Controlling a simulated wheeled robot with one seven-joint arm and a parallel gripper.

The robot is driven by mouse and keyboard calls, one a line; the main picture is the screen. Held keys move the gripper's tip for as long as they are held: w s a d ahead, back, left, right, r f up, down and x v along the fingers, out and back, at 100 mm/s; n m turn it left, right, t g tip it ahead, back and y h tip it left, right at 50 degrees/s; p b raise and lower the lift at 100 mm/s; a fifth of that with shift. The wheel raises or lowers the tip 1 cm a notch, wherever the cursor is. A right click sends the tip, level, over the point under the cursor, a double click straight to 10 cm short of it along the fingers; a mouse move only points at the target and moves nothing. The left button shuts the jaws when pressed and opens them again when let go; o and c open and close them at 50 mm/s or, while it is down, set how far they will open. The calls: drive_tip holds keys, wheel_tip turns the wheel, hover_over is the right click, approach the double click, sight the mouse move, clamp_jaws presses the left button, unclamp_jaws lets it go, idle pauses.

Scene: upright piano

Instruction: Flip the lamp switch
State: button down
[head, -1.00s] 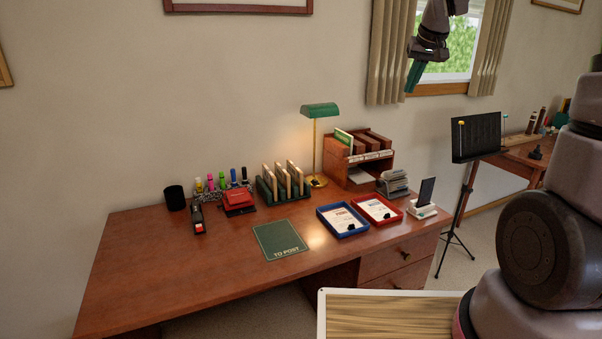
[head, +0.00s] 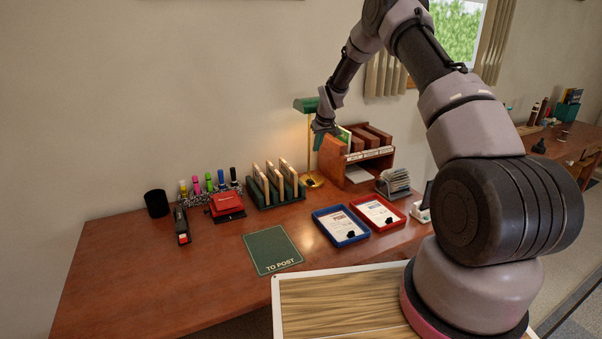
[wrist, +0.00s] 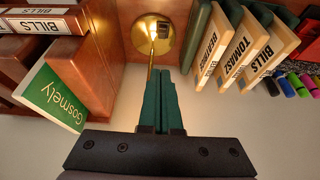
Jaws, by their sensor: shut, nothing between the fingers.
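The desk lamp has a green shade (head: 306,104) and a thin brass stem, and a warm glow shows on the wall behind it. Its round brass base (wrist: 152,40) is at the top of the wrist view, with a small dark piece on it that may be the switch (wrist: 137,34); I cannot tell which way it is set. My gripper (wrist: 164,72) is shut and empty, its green fingers pointing at the base, apparently above it. In the head view my gripper (head: 320,142) is just right of the lamp stem, below the shade.
A wooden shelf (head: 335,165) with binders stands close right of the lamp. A green rack (head: 276,198) with wooden-edged files is close left. A green Gosmely folder (wrist: 52,92) leans near my fingers. Blue (head: 341,239) and red (head: 379,225) trays lie in front.

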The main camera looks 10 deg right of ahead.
drive_tip(key=shift+w+a+f, duration=0.45)
drive_tip(key=shift+f, duration=0.3)
hover_over(309, 180)
wheel_tip(309, 180, down, 9)
drive_tip(key=shift+d+f, duration=0.15)
drive_tip(key=shift+f, duration=0.05)
drive_tip(key=shift+s+d+f, duration=0.1)
drive_tip(key=shift+s+f, duration=0.15)
drive_tip(key=shift+f, duration=0.3)
drive_tip(key=shift+s+d+f, duration=0.1)
drive_tip(key=shift+s+f, duration=0.1)
drive_tip(key=shift+f, duration=0.35)
drive_tip(key=shift+s+f, duration=0.25)
drive_tip(key=shift+f, duration=0.4)
